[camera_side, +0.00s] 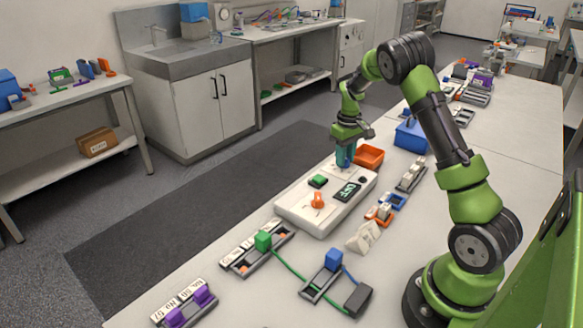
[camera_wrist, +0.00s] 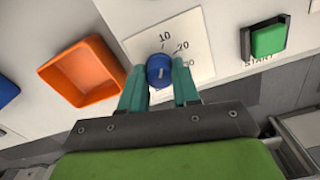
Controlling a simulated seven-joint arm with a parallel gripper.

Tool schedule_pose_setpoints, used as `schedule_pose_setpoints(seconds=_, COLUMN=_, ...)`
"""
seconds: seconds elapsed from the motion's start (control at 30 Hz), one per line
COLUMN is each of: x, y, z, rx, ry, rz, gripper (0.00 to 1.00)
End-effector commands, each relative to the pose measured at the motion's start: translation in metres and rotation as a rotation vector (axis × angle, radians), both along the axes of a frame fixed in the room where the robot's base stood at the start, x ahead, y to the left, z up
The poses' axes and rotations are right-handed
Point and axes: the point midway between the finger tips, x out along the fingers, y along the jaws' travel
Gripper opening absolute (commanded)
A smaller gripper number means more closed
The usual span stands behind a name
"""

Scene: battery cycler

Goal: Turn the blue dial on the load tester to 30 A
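The load tester (camera_side: 298,210) is a white box on the bench, with a dark display (camera_side: 347,192) that seems to read OFF. The blue dial (camera_wrist: 158,68) sits on a pale scale plate (camera_wrist: 196,45) marked 10, 20 and a partly covered 30. My gripper (camera_side: 346,160) points down at the tester's far end, where its fingers hide the dial in the side view. In the wrist view its teal fingers (camera_wrist: 160,82) stand on both sides of the dial and appear shut on it. The dial's pointer direction is too small to tell.
A green START button (camera_wrist: 268,40) and an orange knob (camera_side: 318,200) are on the tester. An orange bin (camera_wrist: 82,72) stands close beside the dial. A blue bin (camera_side: 411,136) and several small trays lie nearby. A green cable (camera_side: 290,270) crosses the near bench.

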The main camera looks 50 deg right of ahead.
Motion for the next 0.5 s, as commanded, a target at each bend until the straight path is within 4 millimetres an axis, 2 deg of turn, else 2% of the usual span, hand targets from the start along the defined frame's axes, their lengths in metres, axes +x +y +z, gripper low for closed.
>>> schedule_pose_setpoints(seconds=0.03, x=0.0001, y=0.0001, z=0.0003, rx=0.000, ry=0.000, rz=0.000, gripper=0.14)
schedule_pose_setpoints(seconds=0.13, x=0.0001, y=0.0002, z=0.0004, rx=0.000, ry=0.000, rz=0.000, gripper=0.01)
schedule_pose_setpoints(seconds=0.5, x=0.0003, y=0.0002, z=0.0006, rx=0.001, ry=0.000, rz=-0.073, gripper=0.01)
